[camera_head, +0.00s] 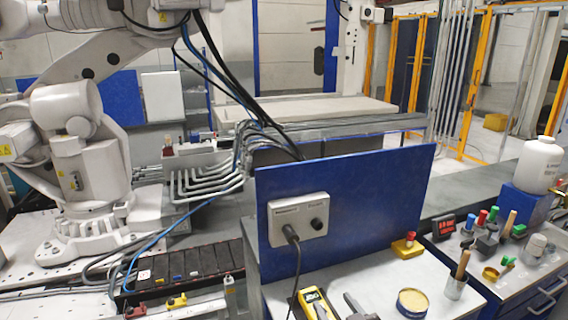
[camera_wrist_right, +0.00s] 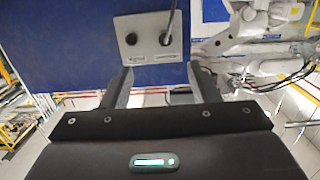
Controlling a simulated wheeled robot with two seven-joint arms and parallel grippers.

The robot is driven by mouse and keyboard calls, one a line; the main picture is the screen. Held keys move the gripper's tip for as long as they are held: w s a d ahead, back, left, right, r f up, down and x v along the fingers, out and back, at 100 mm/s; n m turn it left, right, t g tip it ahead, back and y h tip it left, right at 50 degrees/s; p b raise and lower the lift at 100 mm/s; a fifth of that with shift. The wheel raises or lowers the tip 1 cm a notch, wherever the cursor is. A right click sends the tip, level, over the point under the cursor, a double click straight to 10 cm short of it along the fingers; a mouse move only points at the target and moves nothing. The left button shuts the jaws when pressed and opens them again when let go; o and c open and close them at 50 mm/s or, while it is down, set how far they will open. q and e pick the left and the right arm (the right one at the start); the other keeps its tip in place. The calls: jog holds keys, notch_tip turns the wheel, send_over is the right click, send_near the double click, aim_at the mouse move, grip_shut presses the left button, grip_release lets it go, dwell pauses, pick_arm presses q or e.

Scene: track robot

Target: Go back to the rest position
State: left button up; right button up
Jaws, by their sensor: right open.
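My right gripper (camera_wrist_right: 161,88) shows in the right wrist view, with its two grey fingers spread apart. I see nothing held between them. Beyond the fingers, at the top of that view, are a blue panel (camera_wrist_right: 70,40) and a grey control box (camera_wrist_right: 152,38) with a cable. In the head view the blue panel (camera_head: 385,195) stands upright on the bench, and the grey box (camera_head: 298,220) is fixed to its face with a black cable hanging down. A dark grey piece at the head view's bottom edge is cut off, and I cannot tell what it is. My left gripper is not in view.
A yellow meter (camera_head: 316,303), a yellow round tin (camera_head: 412,302) and a red-topped yellow block (camera_head: 407,245) are on the bench. A metal cup (camera_head: 454,286) stands to the right. A large white robot arm (camera_head: 85,150) and a black tray (camera_head: 185,272) are at left.

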jog(key=s+d+f+m+g+h, duration=0.1)
jog(key=s+d+f+g+h, duration=0.35)
jog(key=s, duration=0.55)
jog(key=s+d+f+m+g+h, duration=0.1)
jog(key=s+d+f+g, duration=0.3)
jog(key=s+f+g, duration=0.5)
jog(key=s+f+b, duration=0.2)
jog(key=f, duration=1.4)
jog(key=s+f+b, duration=0.2)
jog(key=f, duration=1.3)
pick_arm(q)
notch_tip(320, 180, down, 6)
jog(key=b, duration=0.2)
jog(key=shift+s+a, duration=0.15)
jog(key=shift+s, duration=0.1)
pick_arm(e)
jog(key=s+d+f+g, duration=0.1)
jog(key=s+d+f, duration=0.2)
jog(key=s+f, duration=1.6)
jog(key=shift+d+f+n+g, duration=0.2)
jog(key=shift+f+n+g, duration=0.1)
jog(key=shift+n+g, duration=0.1)
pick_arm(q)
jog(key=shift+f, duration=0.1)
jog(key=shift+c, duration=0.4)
pick_arm(e)
jog(key=shift+c, duration=0.3)
